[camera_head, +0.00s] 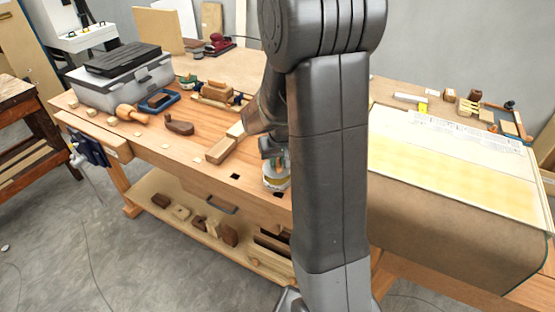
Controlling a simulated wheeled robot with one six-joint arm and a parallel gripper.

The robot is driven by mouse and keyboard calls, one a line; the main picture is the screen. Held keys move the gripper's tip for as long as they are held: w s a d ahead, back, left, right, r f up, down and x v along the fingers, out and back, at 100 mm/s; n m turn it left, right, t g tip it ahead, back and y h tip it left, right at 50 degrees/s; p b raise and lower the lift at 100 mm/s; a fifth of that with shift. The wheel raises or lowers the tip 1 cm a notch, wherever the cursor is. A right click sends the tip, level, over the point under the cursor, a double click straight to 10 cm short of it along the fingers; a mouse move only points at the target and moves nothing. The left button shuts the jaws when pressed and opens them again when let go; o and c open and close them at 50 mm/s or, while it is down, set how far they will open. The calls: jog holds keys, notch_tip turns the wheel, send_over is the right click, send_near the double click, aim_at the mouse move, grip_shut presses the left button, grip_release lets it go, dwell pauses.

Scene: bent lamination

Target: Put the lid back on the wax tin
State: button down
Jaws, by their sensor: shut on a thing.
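My gripper (271,152) points down over the front part of the wooden workbench, partly hidden behind my own arm. It is shut on what looks like the lid, a pale round edge just under the fingers. Directly below is a round tin (275,183) with a white and yellowish side, standing near the bench's front edge. The arm covers the right side of both. At this size I cannot tell whether the lid touches the tin or is a little above it.
A wooden block (220,150) lies just left of the gripper. A dark wooden plane (179,124), a mallet (131,113) and a grey toolbox (122,78) are farther left. A large pale panel (455,165) covers the right side. Dark square holes dot the bench near the tin.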

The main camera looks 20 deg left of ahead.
jog(key=shift+f, duration=0.15)
jog(key=shift+f+b, duration=0.2)
jog(key=shift+b, duration=0.15)
jog(key=shift+f, duration=0.1)
jog(key=shift+f+b, duration=0.3)
jog(key=shift+b, duration=0.15)
jog(key=shift+f+b, duration=0.75)
dwell(1.0)
jog(key=c, duration=1.3)
grip_release()
jog(key=shift+r, duration=0.1)
